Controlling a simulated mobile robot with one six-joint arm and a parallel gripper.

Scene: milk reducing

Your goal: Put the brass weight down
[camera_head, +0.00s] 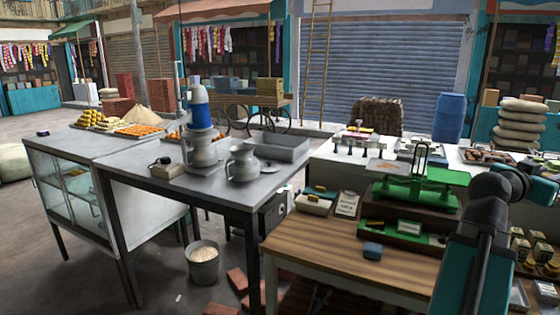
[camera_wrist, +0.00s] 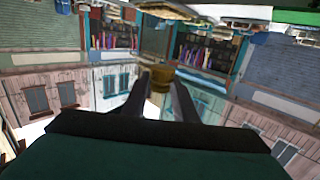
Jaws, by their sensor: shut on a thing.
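My gripper (camera_wrist: 160,88) is shut on the brass weight (camera_wrist: 160,76), a small yellow-brown block between the fingertips in the wrist view. The weight is held in the air. In the head view my arm stands at the right edge, and I cannot make out the weight or the fingertips there. A green balance scale (camera_head: 415,188) stands on the wooden table (camera_head: 310,240), left of my arm. Several small brass-coloured pieces (camera_head: 520,248) sit in a holder at the right, partly hidden by my arm.
A blue block (camera_head: 372,251) and a green tray (camera_head: 405,232) lie near the scale. A metal table (camera_head: 215,185) with pots is further left. The wooden table's front left is bare.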

